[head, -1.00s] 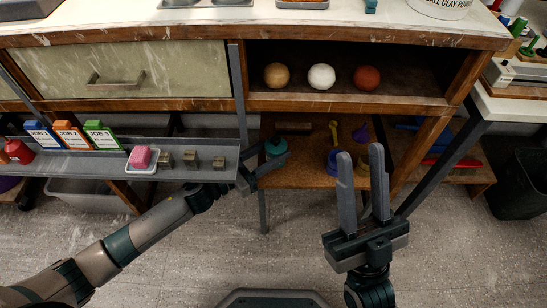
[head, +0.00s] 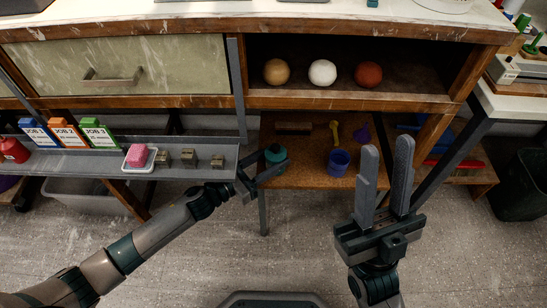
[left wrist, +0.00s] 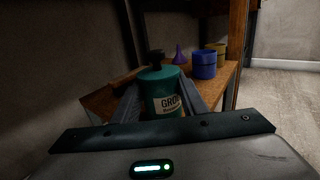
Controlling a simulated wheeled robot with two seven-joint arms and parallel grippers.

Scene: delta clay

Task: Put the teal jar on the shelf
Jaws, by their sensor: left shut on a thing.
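The teal jar (head: 275,153) has a black top and a white label with partly readable text. It also shows in the left wrist view (left wrist: 160,88), upright between the two fingers. My left gripper (head: 266,168) is shut on it, over the left front part of the low wooden shelf (head: 300,176). I cannot tell whether the jar's base touches the wood. My right gripper (head: 387,147) is open and empty, in front of the shelf's right side. A grey metal shelf (head: 215,174) lies to the left, and an upper wooden shelf (head: 300,97) holds three balls.
A blue cup (head: 338,162), a yellow tool (head: 335,132) and a purple funnel (head: 362,132) are on the low shelf.

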